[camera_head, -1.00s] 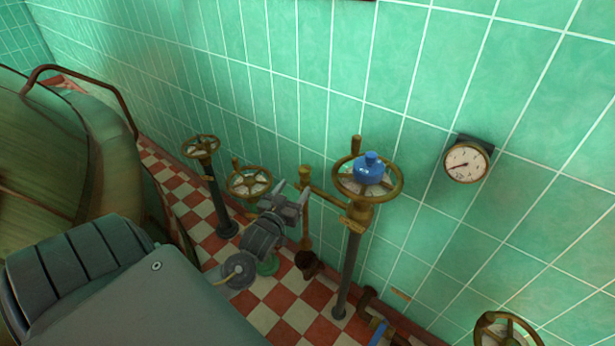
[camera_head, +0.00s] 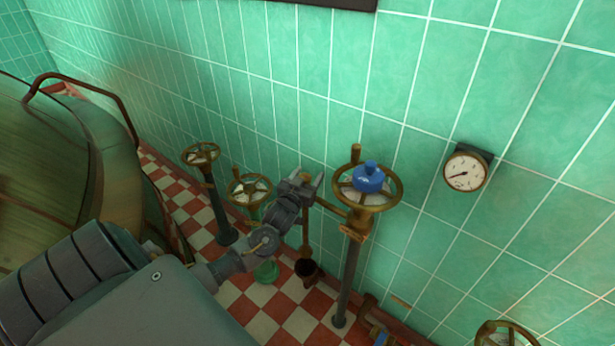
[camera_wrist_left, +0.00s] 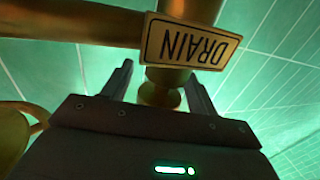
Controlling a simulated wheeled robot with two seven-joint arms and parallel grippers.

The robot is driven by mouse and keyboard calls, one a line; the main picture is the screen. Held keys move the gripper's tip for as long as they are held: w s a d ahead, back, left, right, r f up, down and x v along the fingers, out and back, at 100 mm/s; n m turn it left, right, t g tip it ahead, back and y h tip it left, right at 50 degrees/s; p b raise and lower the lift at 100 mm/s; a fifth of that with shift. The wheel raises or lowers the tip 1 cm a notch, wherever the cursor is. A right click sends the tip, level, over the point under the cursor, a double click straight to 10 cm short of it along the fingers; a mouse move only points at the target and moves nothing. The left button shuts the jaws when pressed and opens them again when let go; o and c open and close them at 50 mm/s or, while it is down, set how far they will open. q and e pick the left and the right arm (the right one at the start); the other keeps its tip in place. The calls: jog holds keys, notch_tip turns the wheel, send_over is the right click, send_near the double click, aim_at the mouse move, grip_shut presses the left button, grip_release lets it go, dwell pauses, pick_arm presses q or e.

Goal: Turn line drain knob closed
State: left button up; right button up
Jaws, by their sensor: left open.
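The brass drain fitting bears a cream DRAIN label (camera_wrist_left: 190,45), upside down in the left wrist view. Below the label is a rounded brass end (camera_wrist_left: 160,92), with a horizontal brass pipe (camera_wrist_left: 70,22) running left from the fitting. My left gripper (camera_wrist_left: 160,74) is open, its two dark fingers on either side of the brass end; I cannot tell whether they touch it. In the head view, my left gripper (camera_head: 308,182) is at the top of the drain fitting, between two valve wheels, and hides much of it. My right gripper is not in view.
A large brass wheel with a blue top (camera_head: 369,180) stands just right of my gripper. A smaller wheel (camera_head: 249,188) and another on a post (camera_head: 201,155) are at left. A gauge (camera_head: 466,171) hangs on the green tiled wall. A large vessel (camera_head: 60,180) fills the left.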

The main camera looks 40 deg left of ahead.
pick_arm(q)
jog(key=shift+c, duration=0.8)
jog(key=c, duration=0.8)
jog(key=shift+c, duration=0.2)
